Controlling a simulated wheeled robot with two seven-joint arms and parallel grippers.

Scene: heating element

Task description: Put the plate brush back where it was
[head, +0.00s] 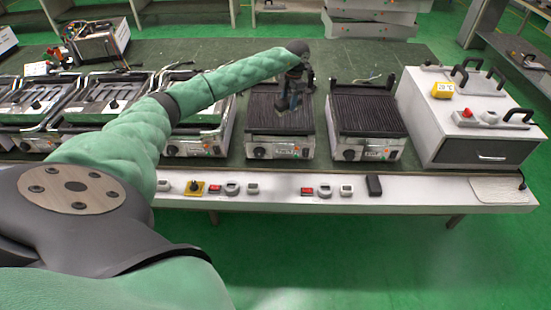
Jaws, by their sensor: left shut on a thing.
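My left arm reaches in from the left across the bench. My left gripper (293,92) is above the ribbed dark plate of a grill (266,121) near the middle of the head view. It is shut on a small dark thing, the plate brush (282,104), which is hard to make out against the dark plate. I cannot tell whether the brush touches the plate. My right gripper is not in view.
More grills stand to the left. The white front ledge (430,196) carries small switches and a black block (374,185).

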